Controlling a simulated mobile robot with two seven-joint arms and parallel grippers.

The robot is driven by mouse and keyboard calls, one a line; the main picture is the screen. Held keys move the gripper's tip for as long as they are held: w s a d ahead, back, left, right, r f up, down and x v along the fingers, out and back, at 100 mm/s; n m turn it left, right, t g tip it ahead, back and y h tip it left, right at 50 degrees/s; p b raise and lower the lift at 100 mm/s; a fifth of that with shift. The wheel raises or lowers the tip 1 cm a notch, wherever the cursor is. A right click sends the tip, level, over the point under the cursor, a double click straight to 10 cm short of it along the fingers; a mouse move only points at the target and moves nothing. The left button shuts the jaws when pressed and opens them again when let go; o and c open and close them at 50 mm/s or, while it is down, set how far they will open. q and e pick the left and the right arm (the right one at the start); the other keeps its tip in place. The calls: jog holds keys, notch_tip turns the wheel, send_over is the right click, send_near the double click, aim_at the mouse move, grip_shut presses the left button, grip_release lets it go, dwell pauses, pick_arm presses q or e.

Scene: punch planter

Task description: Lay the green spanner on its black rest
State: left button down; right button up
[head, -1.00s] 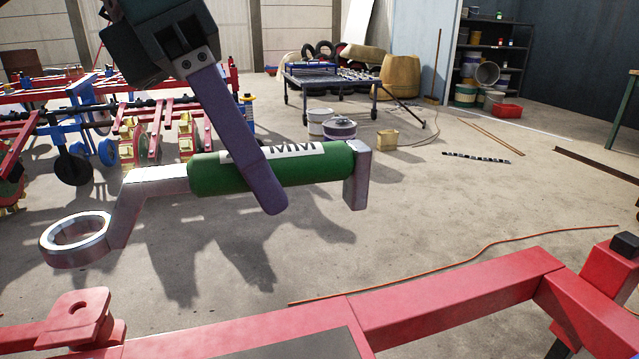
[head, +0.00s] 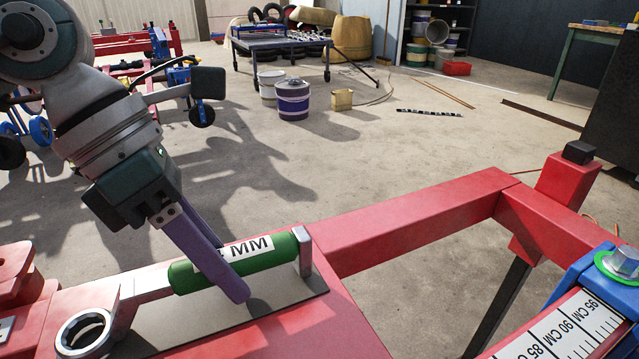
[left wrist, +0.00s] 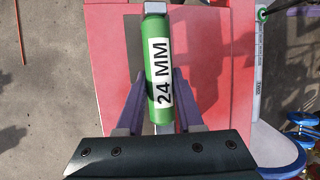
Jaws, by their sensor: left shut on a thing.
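The spanner has a green handle (head: 270,252) with a white "24 MM" label, a metal end block and a metal ring end (head: 84,333). My left gripper (head: 232,280) is shut on the green handle, with a purple finger on each side. The black rest (head: 290,308) is a flat dark plate on the red frame. The spanner is over the rest, close to it; I cannot tell whether they touch. The left wrist view also shows the green handle (left wrist: 158,30) between the fingers (left wrist: 155,92). My right gripper is out of view.
A blue part with a centimetre scale (head: 575,325) and a green-ringed bolt (head: 622,262) is at the right. Buckets (head: 292,100) and a cart stand far back on open concrete floor.

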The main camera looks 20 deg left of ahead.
pick_arm(q)
jog(key=shift+f, duration=0.1)
jog(key=c, duration=0.5)
grip_release()
jog(key=shift+c, duration=0.2)
jog(key=shift+a, duration=0.1)
